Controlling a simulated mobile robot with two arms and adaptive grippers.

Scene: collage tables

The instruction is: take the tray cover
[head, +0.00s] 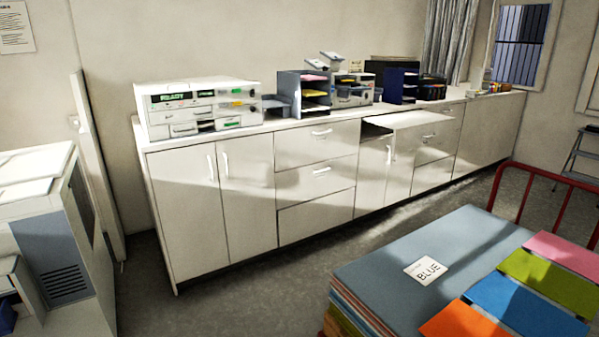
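I cannot tell for certain which thing is the tray cover. A white machine (204,107) with a display reading READY and several small trays stands on the left end of the long counter. A dark grey tiered tray (288,95) holding pink and yellow sheets stands right of it. A second, dark blue tiered tray (393,86) stands farther right. Neither of my grippers shows in the head view.
White cabinets (210,215) run under the long counter (290,122). A grey-white machine (60,245) stands at left. Floor between is clear.

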